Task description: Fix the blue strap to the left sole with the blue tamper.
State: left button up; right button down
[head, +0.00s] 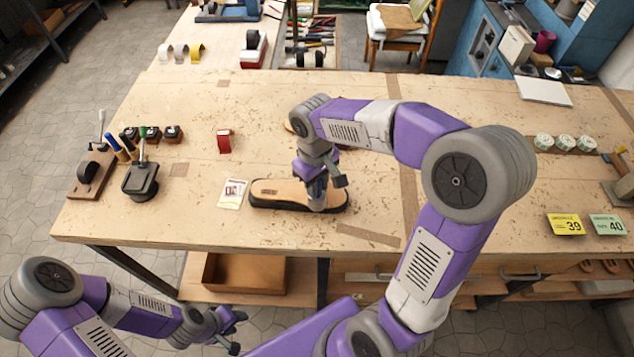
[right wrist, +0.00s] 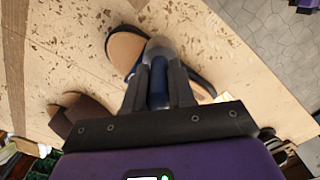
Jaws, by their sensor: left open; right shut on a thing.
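A sole (head: 275,194) with a tan top and black rim lies flat near the front edge of the bench. It also shows in the right wrist view (right wrist: 122,50). My right gripper (right wrist: 158,92) is shut on the blue tamper (right wrist: 158,88), whose rounded grey head is over the sole. The tamper stands roughly upright at the sole's right part in the head view (head: 317,194). Whether it touches is unclear. My left gripper (head: 231,330) is open and empty, low in front of the bench.
A printed card (head: 232,193) lies left of the sole, and a red strap piece (head: 224,141) stands behind it. A black stand (head: 140,181) and several handled tools are at the left. Number cards (head: 566,224) lie right.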

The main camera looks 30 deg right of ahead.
notch_tip(320, 180, down, 3)
jog(key=shift+f+b, duration=0.15)
jog(key=shift+b, duration=1)
notch_tip(320, 180, up, 4)
jog(key=p, duration=0.3)
jog(key=shift+f, duration=0.15)
notch_tip(320, 180, down, 4)
jog(key=b, duration=0.3)
jog(key=shift+r+p, duration=1.85)
jog(key=shift+r, duration=0.1)
notch_tip(320, 180, up, 6)
jog(key=p, duration=0.5)
jog(key=shift+r, duration=0.1)
